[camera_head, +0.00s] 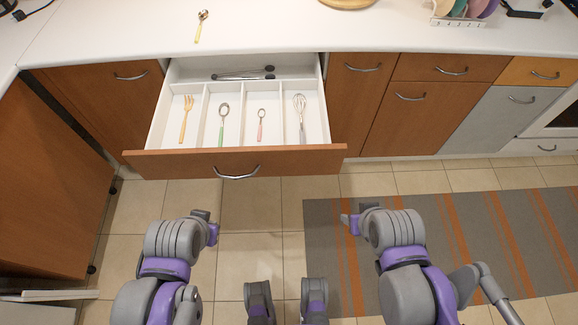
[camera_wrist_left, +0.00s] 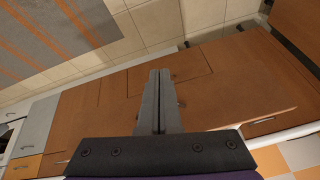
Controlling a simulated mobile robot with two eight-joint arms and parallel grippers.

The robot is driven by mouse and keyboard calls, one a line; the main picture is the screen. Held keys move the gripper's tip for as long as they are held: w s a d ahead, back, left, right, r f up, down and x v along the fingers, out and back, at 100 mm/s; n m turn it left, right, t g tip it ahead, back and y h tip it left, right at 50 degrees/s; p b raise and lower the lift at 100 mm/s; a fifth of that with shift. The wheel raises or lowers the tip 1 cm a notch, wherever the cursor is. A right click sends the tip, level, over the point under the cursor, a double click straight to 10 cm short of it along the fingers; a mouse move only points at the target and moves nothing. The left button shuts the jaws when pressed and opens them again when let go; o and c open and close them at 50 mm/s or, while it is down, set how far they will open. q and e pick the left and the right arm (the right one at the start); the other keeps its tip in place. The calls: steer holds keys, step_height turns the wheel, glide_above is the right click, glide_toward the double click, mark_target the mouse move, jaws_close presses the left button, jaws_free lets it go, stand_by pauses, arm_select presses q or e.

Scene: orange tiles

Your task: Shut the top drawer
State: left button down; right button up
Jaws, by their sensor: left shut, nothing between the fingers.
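The top drawer stands pulled out from under the white counter, with its brown front (camera_head: 300,158) and metal handle (camera_head: 237,172) in the head view. Its white inside is divided and holds a fork, spoons, a whisk and dark utensils. My left gripper (camera_wrist_left: 160,75) is shut and empty in the left wrist view, its fingers together in front of brown cabinet fronts. I cannot tell from that view whether it touches any front.
The white counter (camera_head: 290,30) holds a spoon (camera_head: 201,26) and a dish rack (camera_head: 458,16). A brown cabinet side (camera_head: 50,180) stands to the left. A striped rug (camera_head: 455,245) lies on the tiles at the right. The floor directly before the drawer is clear.

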arm_select(q)
steer(key=w+d+r+m+t+b, duration=0.1)
steer(key=w+d+r+m+t, duration=0.1)
steer(key=d+m, duration=1.2)
steer(key=w+d+r+m+t+b, duration=0.15)
steer(key=d+m, duration=0.75)
steer(key=m, duration=1)
steer(key=b, duration=0.3)
glide_toward(301, 166)
steer(key=shift+t+h, duration=0.25)
steer(key=shift+h, duration=0.05)
steer(key=w+f, duration=0.1)
steer(key=f, duration=0.2)
steer(key=w+f, duration=0.1)
steer(key=f, duration=0.1)
steer(key=shift+w+a, duration=0.15)
steer(key=shift+w, duration=0.2)
steer(key=shift+w+r, duration=0.1)
steer(key=shift+w, duration=0.45)
